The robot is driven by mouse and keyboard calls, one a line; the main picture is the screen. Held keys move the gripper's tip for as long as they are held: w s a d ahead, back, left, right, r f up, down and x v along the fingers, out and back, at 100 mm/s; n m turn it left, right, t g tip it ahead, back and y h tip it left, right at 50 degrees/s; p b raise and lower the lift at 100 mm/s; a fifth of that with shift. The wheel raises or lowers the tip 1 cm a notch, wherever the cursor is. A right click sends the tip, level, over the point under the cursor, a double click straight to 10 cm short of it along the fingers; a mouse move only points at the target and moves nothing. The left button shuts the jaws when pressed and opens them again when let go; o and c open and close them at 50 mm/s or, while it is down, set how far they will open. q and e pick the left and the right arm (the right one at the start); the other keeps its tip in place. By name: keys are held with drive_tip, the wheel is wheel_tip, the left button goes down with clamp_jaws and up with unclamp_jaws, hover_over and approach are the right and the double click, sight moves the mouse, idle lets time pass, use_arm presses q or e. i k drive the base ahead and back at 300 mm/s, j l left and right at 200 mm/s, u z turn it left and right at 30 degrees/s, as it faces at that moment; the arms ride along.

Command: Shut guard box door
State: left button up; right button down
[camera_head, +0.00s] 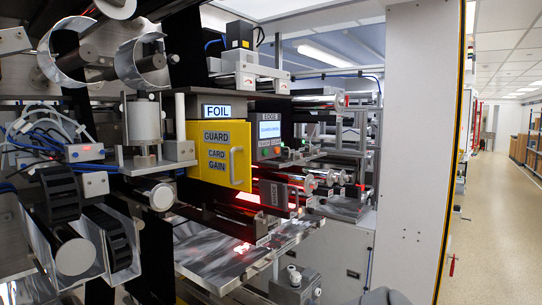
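The guard box door (218,177) is a yellow panel left of the picture's middle, below a FOIL sign (217,111). It carries the labels GUARD and CARD GAIN. A pale upright bar handle (237,165) is on its right side. I cannot tell from this view whether the door is fully shut or slightly ajar. Neither of my grippers can be made out in the view, and nothing of mine is seen touching the door or its handle.
A control panel (269,132) with a lit screen and buttons is right of the door. Rollers and a shiny metal tray (225,250) lie below. Coils, cables and brackets crowd the left. A white post (412,140) stands right, with an open aisle (505,230) beyond.

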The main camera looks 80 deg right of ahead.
sight(225, 147)
drive_tip(key=z, duration=1.75)
